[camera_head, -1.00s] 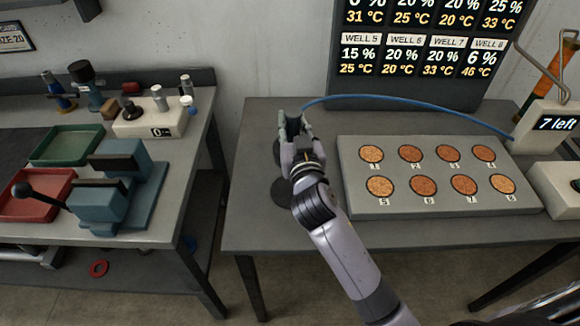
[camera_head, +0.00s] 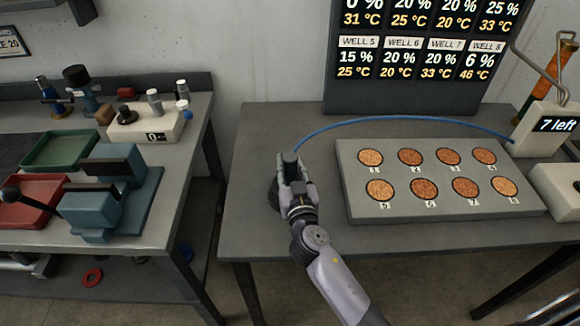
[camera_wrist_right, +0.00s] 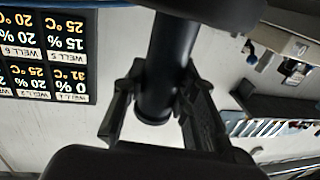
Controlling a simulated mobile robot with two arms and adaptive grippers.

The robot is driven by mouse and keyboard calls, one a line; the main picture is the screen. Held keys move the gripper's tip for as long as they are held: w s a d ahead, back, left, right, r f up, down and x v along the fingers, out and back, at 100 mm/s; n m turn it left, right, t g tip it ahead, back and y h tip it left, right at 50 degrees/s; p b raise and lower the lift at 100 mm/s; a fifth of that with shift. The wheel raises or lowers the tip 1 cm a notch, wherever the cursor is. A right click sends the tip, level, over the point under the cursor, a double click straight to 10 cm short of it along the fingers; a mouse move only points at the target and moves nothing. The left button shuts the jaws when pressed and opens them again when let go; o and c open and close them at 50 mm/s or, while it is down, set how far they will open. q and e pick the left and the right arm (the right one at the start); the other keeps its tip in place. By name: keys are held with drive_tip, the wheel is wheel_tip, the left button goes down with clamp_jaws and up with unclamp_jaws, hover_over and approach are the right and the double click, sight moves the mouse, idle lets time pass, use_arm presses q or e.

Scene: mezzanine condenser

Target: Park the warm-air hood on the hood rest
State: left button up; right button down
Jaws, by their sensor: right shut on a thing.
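My right gripper (camera_head: 292,178) is shut on the dark upright handle of the warm-air hood (camera_head: 290,160), near the left end of the middle table. The blue hose (camera_head: 390,119) runs from the handle to the grey unit at the right. In the right wrist view the handle (camera_wrist_right: 165,62) stands between both fingers, with a wide dark part of the hood (camera_wrist_right: 205,9) at the picture's top. A dark round shape shows left of the gripper; I cannot tell whether it is hood or hood rest, or whether the two touch. My left gripper is not in view.
The grey block with several numbered wells (camera_head: 435,205) lies right of the gripper. A gap separates the left bench (camera_head: 150,225) from this table.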

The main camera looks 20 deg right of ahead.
drive_tip(key=shift+r, duration=0.1)
drive_tip(key=c, duration=1.3)
unclamp_jaws()
drive_tip(key=shift+f, duration=0.2)
drive_tip(key=shift+r, duration=0.3)
drive_tip(key=s+a+b, duration=0.1)
drive_tip(key=s+b, duration=0.2)
drive_tip(key=s, duration=0.9)
drive_tip(key=shift+a+b, duration=0.2)
drive_tip(key=shift+b, duration=0.2)
